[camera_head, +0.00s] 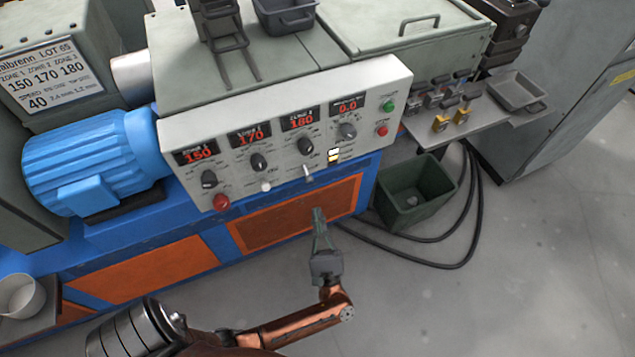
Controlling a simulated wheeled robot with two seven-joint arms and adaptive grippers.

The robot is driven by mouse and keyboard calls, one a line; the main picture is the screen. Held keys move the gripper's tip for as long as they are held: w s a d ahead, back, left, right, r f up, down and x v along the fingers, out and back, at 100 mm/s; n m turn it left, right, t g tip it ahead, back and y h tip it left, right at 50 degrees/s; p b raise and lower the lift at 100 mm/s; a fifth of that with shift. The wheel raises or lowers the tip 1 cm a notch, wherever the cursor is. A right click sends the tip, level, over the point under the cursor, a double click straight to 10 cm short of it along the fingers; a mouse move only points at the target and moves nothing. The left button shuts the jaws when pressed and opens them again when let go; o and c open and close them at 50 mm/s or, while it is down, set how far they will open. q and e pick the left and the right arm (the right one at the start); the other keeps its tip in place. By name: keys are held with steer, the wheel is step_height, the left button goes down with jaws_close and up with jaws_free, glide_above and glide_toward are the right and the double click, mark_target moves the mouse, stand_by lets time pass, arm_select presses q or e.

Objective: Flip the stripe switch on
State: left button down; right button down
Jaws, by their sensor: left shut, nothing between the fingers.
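The slanted control panel (290,95) of the machine carries red number displays, knobs and small switches. A small light-coloured toggle switch (308,172) sits on its lower edge; a white and yellow piece (334,154) is just to its right. The panel's labels are too small to read, so I cannot tell which control is the stripe switch or how it is set. My left gripper (318,211) is shut and empty, its tips pointing up the picture, below the toggle and apart from it in the picture. My right gripper is not in view.
A red button (221,202) and a white knob (265,186) are left of the toggle. A blue motor (95,160) stands at the left. A dark green bin (418,190) and black cables (440,266) are on the floor at the right. Bare floor lies at the lower right.

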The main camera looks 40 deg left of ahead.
mark_target(307, 173)
arm_select(q)
steer(key=shift+r, duration=0.1)
steer(key=x, duration=0.8)
steer(key=shift+w+a+r+b, duration=0.1)
steer(key=shift+w+a+b, duration=0.1)
steer(key=shift+b, duration=0.1)
steer(key=shift+w+a+r, duration=0.25)
steer(key=shift+a+r, duration=0.2)
steer(key=shift+r, duration=0.05)
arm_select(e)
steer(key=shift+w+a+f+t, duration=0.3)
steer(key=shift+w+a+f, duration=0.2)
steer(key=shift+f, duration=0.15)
